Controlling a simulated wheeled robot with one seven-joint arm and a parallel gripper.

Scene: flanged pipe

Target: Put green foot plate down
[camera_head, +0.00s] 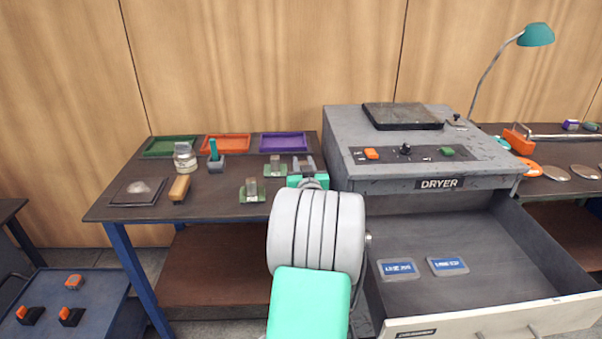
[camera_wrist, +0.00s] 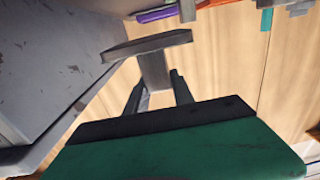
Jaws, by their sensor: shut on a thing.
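My gripper (camera_head: 304,168) is over the right end of the dark workbench, close to the dryer. In the wrist view my gripper (camera_wrist: 158,95) is shut on the grey post of a foot plate (camera_wrist: 120,50). The flat plate at the post's far end looks grey from this side; no green shows on it. In the head view the held piece is mostly hidden by my wrist and fingers. Two small green plates with grey posts, one farther back (camera_head: 275,168) and one nearer (camera_head: 252,191), stand on the bench left of my gripper. I cannot tell whether the held plate touches the bench.
Green (camera_head: 171,147), orange (camera_head: 226,144) and purple (camera_head: 283,143) trays line the bench's back. A jar (camera_head: 185,160), a teal-handled tool (camera_head: 215,158) and a wooden-handled tool (camera_head: 179,188) stand left. The dryer (camera_head: 424,184), its drawer open, is close on the right.

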